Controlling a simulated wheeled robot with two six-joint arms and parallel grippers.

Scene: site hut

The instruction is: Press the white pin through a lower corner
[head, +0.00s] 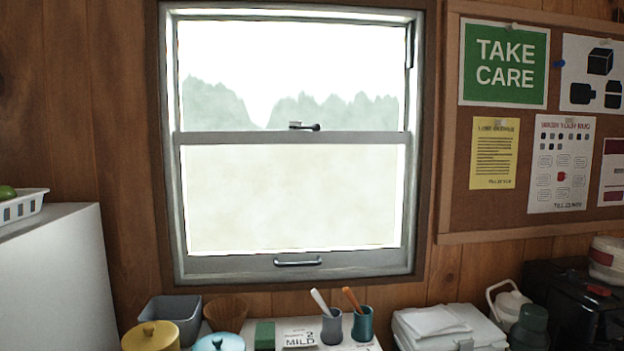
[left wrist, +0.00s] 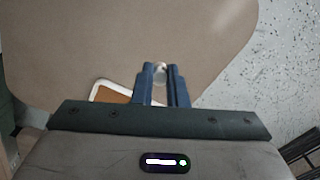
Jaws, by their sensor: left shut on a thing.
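In the left wrist view my left gripper (left wrist: 160,80) is shut on a small pale pin (left wrist: 160,70), which shows between its blue fingertips. My left gripper is not in the head view, so its distance from the board cannot be told. The cork board (head: 474,213) hangs on the wall at the right. It carries a green TAKE CARE poster (head: 504,65), a yellow notice (head: 494,155), a white sheet with black pictures (head: 590,80), a WASH YOUR MUG sheet (head: 561,160) and a partly cut-off sheet (head: 612,170). My right gripper is not in view.
A window (head: 292,140) is left of the board. Below stand a yellow pot (head: 151,337), grey bin (head: 173,314), cups with handles (head: 345,324) and a white case (head: 450,328). The left wrist view shows a brown surface (left wrist: 80,40), a white-rimmed item (left wrist: 110,92) and speckled floor (left wrist: 265,70).

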